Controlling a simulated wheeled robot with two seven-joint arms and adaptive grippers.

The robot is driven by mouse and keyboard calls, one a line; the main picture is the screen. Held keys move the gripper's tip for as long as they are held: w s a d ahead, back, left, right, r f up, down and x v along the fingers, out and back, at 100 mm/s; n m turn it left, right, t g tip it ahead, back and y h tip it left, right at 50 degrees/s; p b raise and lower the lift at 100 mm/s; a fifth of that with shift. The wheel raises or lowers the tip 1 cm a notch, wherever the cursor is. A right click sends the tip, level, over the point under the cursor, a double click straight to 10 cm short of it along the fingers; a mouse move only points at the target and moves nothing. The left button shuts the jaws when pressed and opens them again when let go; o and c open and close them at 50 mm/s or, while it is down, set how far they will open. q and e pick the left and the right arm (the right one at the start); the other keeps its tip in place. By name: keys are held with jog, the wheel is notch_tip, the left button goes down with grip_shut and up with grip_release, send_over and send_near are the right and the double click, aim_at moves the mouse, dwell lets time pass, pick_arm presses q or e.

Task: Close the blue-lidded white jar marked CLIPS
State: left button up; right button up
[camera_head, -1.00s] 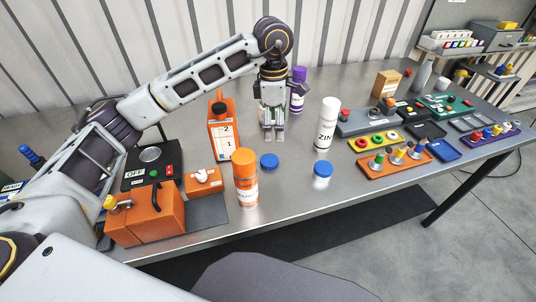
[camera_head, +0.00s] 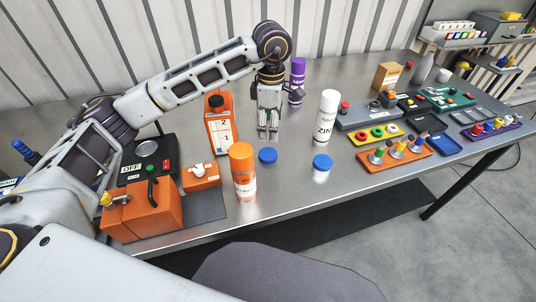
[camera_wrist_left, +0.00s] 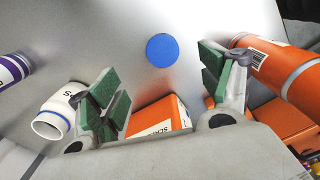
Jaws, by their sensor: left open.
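My left gripper (camera_head: 268,138) hangs fingers-down over the table, open and empty, behind a blue lid (camera_head: 267,156). In the left wrist view its green-padded fingers (camera_wrist_left: 163,92) are wide apart, and a blue disc (camera_wrist_left: 162,50), apparently that lid, shows beyond the gap between them. A white jar (camera_wrist_left: 60,106) with blue trim and an open mouth is beside the left finger in that view. Only an "S" of its lettering shows; I cannot read the full word. In the head view the jar appears hidden behind my gripper. My right gripper is not in view.
An orange spray can (camera_head: 243,172), an orange canister (camera_head: 221,123) and a purple can (camera_head: 297,80) stand close around my gripper.

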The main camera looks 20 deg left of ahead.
pick_arm(q)
send_over(268, 153)
jog(key=shift+w+d+f, duration=0.1)
jog(key=shift+d+f, duration=0.1)
jog(key=shift+f, duration=1.25)
jog(key=shift+d+f, duration=0.15)
jog(key=shift+f, duration=1.25)
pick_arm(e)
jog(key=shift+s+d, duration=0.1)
pick_arm(q)
jog(key=shift+a+f, duration=0.15)
jog(key=shift+f, duration=0.4)
jog(key=f, duration=0.2)
jog(key=shift+s+a+f+p, duration=0.15)
jog(key=shift+s+f+p, duration=0.05)
jog(key=shift+f+p, duration=0.15)
jog(key=shift+f, duration=0.7)
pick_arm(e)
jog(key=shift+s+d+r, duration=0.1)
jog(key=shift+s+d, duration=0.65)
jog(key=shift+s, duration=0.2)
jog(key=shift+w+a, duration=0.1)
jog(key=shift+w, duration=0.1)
